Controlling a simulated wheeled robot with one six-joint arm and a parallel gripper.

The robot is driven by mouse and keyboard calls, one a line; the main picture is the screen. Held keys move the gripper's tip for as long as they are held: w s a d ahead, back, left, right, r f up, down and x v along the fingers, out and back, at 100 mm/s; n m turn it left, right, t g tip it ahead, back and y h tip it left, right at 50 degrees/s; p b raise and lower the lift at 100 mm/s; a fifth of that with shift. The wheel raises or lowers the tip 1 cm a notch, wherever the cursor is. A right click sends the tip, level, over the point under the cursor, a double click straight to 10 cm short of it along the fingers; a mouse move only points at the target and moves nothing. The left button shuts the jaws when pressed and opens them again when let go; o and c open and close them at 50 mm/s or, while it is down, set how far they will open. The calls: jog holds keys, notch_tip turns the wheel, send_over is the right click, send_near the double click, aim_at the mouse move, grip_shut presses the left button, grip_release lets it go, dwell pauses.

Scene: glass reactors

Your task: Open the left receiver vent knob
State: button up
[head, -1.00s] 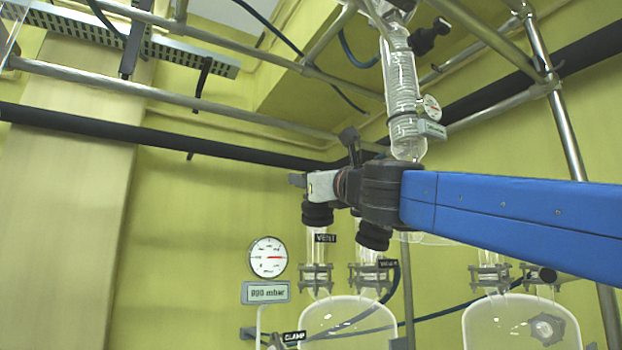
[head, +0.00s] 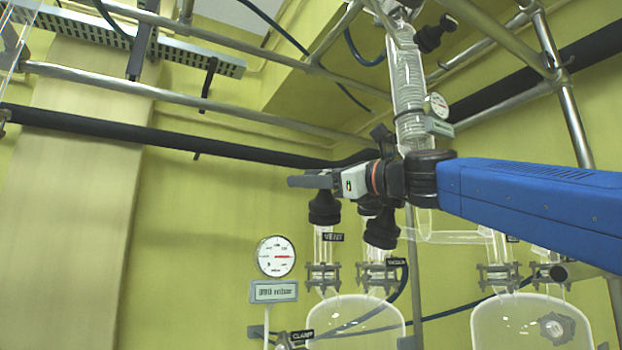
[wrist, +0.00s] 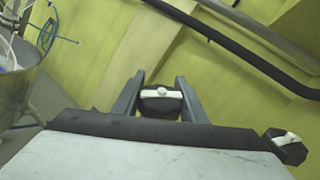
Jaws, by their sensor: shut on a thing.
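My gripper (head: 308,181) is at the top of this knob in the head view. In the wrist view the two grey fingers (wrist: 160,97) stand on either side of the black knob (wrist: 160,106) with its white bar, and are shut on it. The bar lies across the space between the fingers. The lower part of the knob is hidden in the wrist view.
A second black knob (head: 381,230) is close on the right, below my wrist; a black knob with a white bar also shows in the wrist view (wrist: 286,146). A dial gauge (head: 276,256) with a display (head: 273,291) stands left. Metal rails (head: 200,100) cross above.

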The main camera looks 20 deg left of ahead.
jog(key=shift+s+f+n+g, duration=0.15)
jog(key=shift+n+g, duration=0.25)
jog(key=shift+g, duration=0.3)
jog(key=o, duration=1.1)
jog(key=shift+c, duration=0.2)
notch_tip(320, 180, up, 10)
jog(key=shift+c, duration=0.3)
